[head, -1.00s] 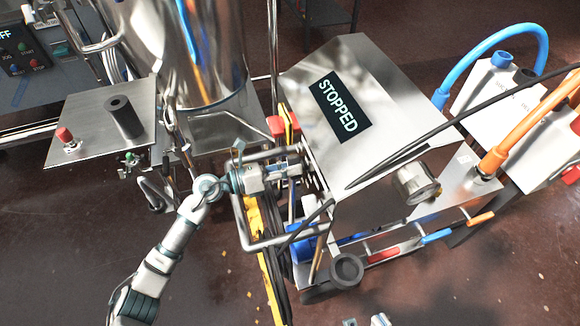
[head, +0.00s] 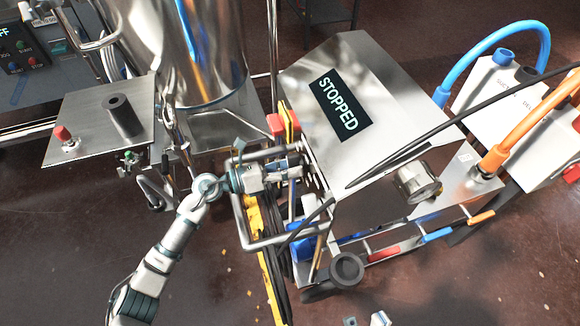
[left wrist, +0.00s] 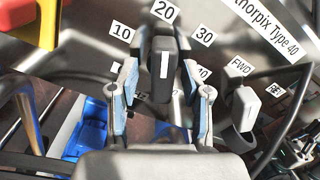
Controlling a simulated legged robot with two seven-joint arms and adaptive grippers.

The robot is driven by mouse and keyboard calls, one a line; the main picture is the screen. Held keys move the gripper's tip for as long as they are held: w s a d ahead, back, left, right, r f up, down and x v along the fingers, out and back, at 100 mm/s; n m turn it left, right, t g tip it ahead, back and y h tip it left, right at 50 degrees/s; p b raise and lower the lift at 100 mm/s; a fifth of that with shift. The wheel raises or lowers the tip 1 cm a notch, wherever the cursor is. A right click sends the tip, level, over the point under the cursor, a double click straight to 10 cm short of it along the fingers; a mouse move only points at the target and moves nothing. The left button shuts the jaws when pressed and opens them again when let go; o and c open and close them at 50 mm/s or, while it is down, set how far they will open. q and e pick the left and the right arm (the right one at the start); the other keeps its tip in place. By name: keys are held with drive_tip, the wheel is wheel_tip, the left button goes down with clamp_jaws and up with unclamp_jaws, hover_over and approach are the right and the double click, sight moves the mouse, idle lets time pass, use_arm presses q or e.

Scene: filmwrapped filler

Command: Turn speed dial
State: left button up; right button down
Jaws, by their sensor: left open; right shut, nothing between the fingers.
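The speed dial (left wrist: 162,70) is a dark grey knob with a white pointer line, in the middle of the left wrist view. Its line points up toward the 20 label (left wrist: 164,12), between the 10 and 30 labels. My left gripper (left wrist: 163,100) is open, with one blue-padded finger on each side of the knob and visible gaps between. In the head view my left gripper (head: 296,167) reaches the left side of the steel machine (head: 400,90), where the dial is hidden. My right gripper (head: 378,319) barely shows at the bottom edge, shut and empty.
A grey FWD switch (left wrist: 244,108) stands right of the dial. A bent metal guard rail (head: 262,243) surrounds my left wrist. The machine's display (head: 340,106) reads STOPPED. A steel vessel (head: 190,50) and a side plate with a red button (head: 62,134) stand at left.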

use_arm(q)
drive_tip(key=v, duration=1.2)
drive_tip(key=shift+f, duration=0.1)
